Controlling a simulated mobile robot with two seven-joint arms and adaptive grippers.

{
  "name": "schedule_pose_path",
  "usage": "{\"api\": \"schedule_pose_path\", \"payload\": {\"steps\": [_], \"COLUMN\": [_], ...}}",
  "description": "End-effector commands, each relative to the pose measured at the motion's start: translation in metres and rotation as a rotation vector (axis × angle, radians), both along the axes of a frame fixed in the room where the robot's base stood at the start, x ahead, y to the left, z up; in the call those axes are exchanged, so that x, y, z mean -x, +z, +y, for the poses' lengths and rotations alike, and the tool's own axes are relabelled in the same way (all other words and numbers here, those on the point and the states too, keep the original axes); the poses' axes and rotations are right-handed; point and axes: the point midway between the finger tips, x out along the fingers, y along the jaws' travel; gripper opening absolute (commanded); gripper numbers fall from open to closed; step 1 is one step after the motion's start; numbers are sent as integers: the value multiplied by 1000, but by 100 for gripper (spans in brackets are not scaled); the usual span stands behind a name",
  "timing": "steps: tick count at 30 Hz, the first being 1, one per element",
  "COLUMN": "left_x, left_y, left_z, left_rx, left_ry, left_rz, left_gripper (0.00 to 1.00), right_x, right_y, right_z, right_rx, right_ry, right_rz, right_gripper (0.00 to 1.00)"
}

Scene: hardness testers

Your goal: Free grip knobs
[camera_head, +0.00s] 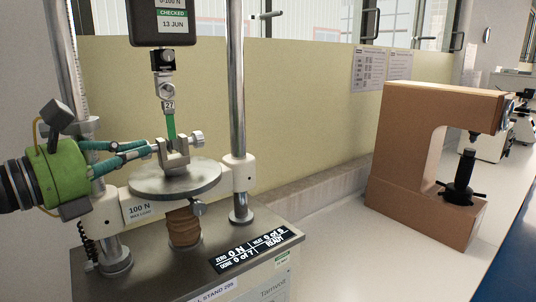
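A metal clamp grip (173,158) stands on the round plate of the test stand. A green strip (170,128) runs up from its jaws to the upper fixture marked 27. The right grip knob (197,138) sticks out to the right and is untouched. My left gripper (149,148), green with teal fingers, reaches in from the left. Its fingers come close together at the left side of the grip, where they appear shut on the left grip knob. That knob is mostly hidden by the fingertips. My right gripper is not in view.
Two metal columns, including the right column (237,95), flank the grip. A force gauge (160,22) hangs above it. The stand's display (255,248) reads 0 N and READY. A brown hardness tester (420,150) stands at right, with free bench (350,255) in front.

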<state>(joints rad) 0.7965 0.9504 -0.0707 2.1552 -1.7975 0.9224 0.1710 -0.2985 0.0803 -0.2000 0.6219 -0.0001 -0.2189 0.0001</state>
Motion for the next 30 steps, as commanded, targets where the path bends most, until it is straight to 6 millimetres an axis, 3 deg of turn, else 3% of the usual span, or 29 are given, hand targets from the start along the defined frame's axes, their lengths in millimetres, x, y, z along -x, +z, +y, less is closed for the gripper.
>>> {"api": "schedule_pose_path", "payload": {"steps": [30], "left_x": [-5], "left_y": [-5], "left_z": [5], "left_rx": [-2], "left_ry": [4], "left_rz": [2], "left_gripper": [0], "right_x": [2], "right_y": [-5], "right_z": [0], "right_rx": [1], "right_ry": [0], "right_rz": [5], "right_gripper": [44]}}
